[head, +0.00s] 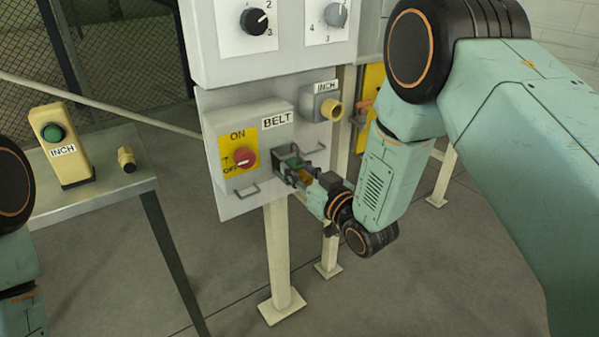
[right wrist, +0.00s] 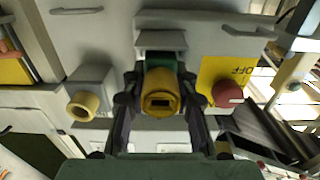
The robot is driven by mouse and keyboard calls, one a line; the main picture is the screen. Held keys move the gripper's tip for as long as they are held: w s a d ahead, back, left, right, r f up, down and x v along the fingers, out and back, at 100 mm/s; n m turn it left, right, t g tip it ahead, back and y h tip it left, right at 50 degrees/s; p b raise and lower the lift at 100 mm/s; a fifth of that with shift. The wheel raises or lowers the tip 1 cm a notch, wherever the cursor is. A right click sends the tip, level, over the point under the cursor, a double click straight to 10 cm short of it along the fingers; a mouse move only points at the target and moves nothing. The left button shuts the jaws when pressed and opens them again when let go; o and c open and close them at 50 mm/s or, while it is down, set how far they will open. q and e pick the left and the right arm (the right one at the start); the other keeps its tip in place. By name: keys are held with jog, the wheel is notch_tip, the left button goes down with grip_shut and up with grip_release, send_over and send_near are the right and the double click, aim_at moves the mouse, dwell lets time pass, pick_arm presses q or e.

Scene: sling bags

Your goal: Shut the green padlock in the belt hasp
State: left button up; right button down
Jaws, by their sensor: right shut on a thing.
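The green padlock (head: 293,164) is at the grey belt hasp (head: 284,151), on the right side of the BELT switch box. My right gripper (head: 300,174) is shut on it. In the right wrist view my right gripper (right wrist: 160,98) has one finger on each side of the padlock (right wrist: 160,90). Its yellow end with a dark slot faces the camera, and a green band shows behind. The hasp (right wrist: 160,41) is just beyond it. The shackle is hidden, so I cannot tell whether it is through the hasp or closed. My left gripper is out of view.
The red ON/OFF knob (head: 245,158) is left of the hasp on the BELT box (head: 248,125). A yellow-ended INCH button (head: 332,109) sits up and right. A metal table (head: 95,190) at left bears an INCH pendant (head: 60,145) and a small yellow piece (head: 127,159).

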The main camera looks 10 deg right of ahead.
aim_at(308, 180)
jog(key=shift+x, duration=0.85)
jog(key=shift+f, duration=0.15)
dwell(0.4)
jog(key=c, duration=1)
grip_release()
jog(key=shift+o, duration=0.3)
jog(key=o, duration=0.6)
jog(key=shift+p+v, duration=1)
jog(key=shift+v, duration=2.5)
